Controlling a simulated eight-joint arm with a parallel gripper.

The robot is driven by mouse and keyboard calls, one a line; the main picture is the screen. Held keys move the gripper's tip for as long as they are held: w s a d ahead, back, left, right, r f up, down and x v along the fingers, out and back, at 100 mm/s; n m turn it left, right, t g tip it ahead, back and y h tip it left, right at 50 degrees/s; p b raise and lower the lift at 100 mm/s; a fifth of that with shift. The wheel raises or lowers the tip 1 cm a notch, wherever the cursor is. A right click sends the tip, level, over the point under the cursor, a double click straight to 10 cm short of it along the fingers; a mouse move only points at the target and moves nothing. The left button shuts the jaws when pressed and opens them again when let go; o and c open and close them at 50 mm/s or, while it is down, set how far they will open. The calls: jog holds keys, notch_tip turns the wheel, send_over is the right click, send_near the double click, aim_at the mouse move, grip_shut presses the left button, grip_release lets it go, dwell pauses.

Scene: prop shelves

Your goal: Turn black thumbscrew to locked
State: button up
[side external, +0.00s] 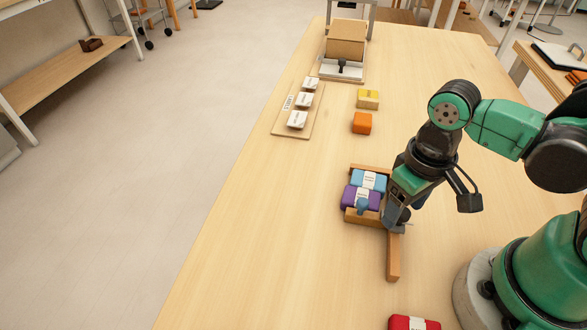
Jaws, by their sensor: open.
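A small black part that looks like the thumbscrew (342,65) stands on a pale metal-edged fixture (330,74) at the far end of the table, in front of a brown box (346,38). It is too small to tell how it is turned. My gripper (396,218) is low over the table at the wooden holder, far nearer than the thumbscrew. It is open; its fingers are partly hidden against the holder, and I see nothing held between them.
A wooden holder (393,262) carries a light blue pack (357,178) and a purple pack (350,195). An orange block (362,123) and yellow block (368,99) lie beyond. A board (282,128) bears white packs. A red pack (402,323) lies at the near edge. The left tabletop is clear.

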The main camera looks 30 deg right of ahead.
jog(key=shift+f, duration=0.15)
grip_shut()
